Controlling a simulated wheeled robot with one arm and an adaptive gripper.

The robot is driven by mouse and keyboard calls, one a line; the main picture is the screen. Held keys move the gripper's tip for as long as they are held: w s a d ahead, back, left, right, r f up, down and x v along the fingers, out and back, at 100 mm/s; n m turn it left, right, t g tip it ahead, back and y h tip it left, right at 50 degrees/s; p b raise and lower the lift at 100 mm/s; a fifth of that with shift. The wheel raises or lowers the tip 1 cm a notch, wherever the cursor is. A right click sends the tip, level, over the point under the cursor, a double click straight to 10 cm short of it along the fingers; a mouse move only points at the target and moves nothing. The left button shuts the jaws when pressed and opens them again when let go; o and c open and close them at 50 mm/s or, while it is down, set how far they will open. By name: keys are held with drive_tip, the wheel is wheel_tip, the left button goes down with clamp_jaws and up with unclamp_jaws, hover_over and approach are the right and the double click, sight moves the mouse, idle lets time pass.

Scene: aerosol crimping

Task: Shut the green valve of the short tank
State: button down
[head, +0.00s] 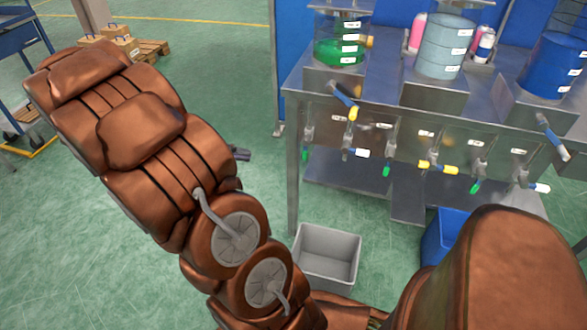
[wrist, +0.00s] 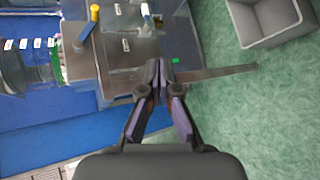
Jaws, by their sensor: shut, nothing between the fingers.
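In the head view, several valves hang along the front of the steel bench. Green handles show at the left (head: 306,155), in the middle (head: 386,170) and further right (head: 475,187). A clear tank with green liquid (head: 341,48) stands at the left, a grey-blue tank (head: 444,48) in the middle and a dark blue tank (head: 553,66) at the right. I cannot tell which is the short tank. In the wrist view my gripper (wrist: 160,64) is shut and empty at the bench edge. A small green handle (wrist: 176,61) shows just right of its fingertips.
Other valve handles are yellow (head: 438,168) or white and blue (head: 357,152). A grey bin (head: 327,255) stands on the floor before the bench, with a blue bin (head: 445,235) to its right.

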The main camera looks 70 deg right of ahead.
sight(306, 147)
drive_tip(key=w+d+f+m+g+h+b, duration=0.1)
drive_tip(key=w+d+f+h+b, duration=0.2)
drive_tip(key=d+f+b, duration=0.45)
drive_tip(key=w+d+f+g+h+b, duration=0.1)
drive_tip(key=w+d+f+h+b, duration=0.3)
drive_tip(key=d+f, duration=0.6)
drive_tip(key=shift+y, duration=0.7)
drive_tip(key=s+d+b, duration=0.1)
drive_tip(key=s+d, duration=0.1)
drive_tip(key=s, duration=0.1)
drive_tip(key=s+d+f+b, duration=0.1)
drive_tip(key=s+d+b, duration=0.1)
drive_tip(key=s, duration=0.1)
drive_tip(key=s+d+f+b, duration=0.1)
drive_tip(key=s+d+b, duration=0.1)
drive_tip(key=s, duration=0.1)
drive_tip(key=shift+s+d+f, duration=0.15)
drive_tip(key=shift+s, duration=0.85)
